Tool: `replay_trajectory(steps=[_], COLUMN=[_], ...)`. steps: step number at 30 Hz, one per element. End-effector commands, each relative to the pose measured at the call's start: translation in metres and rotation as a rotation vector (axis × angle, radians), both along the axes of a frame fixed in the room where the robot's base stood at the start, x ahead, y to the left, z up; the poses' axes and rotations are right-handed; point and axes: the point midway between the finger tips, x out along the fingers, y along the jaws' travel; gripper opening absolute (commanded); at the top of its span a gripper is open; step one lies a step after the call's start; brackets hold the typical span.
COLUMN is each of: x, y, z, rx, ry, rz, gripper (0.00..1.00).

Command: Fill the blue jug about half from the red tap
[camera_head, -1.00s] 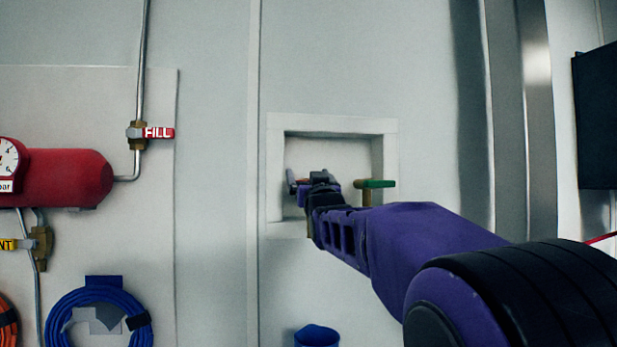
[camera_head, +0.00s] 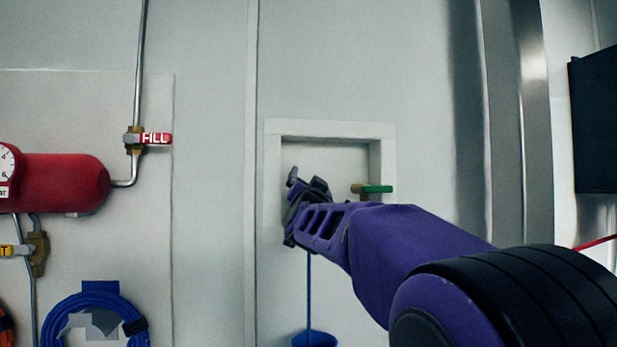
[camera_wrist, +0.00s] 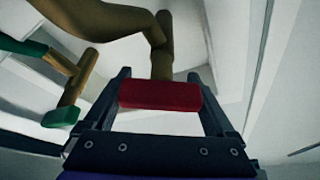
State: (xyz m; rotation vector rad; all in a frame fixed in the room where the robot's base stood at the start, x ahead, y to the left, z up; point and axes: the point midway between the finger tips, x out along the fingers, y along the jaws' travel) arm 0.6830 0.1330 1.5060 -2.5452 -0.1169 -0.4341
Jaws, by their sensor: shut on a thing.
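My gripper (camera_head: 303,192) is at the wall recess, and its jaws hide the red tap from the head view. In the wrist view my gripper (camera_wrist: 160,100) is shut on the red tap handle (camera_wrist: 160,96), which lies between the two fingers on a brass stem. A thin blue stream (camera_head: 308,290) falls from beneath my gripper into the blue jug (camera_head: 314,340). Only the top of the jug shows at the bottom edge, so its level is hidden. The green tap handle (camera_head: 376,188) is to the right of my gripper; it also shows in the wrist view (camera_wrist: 60,117).
The white-framed recess (camera_head: 386,135) surrounds both taps. At the left are a red tank (camera_head: 65,183), a red FILL handle (camera_head: 156,138) and a coiled blue hose (camera_head: 70,308). A dark panel (camera_head: 597,120) is at the far right.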

Motion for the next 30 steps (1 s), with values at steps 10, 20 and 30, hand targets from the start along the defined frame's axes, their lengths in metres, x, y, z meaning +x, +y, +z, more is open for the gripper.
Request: replay_trajectory(steps=[10, 20, 30], x=[0.0003, 0.0002, 0.0001], y=[-0.0022, -0.0026, -0.0026], z=[0.0009, -0.0004, -0.0003], rx=[0.146, 0.175, 0.174], ry=[0.028, 0.032, 0.033], rz=[0.0, 0.0, 0.0], gripper=[0.34, 0.34, 1.0])
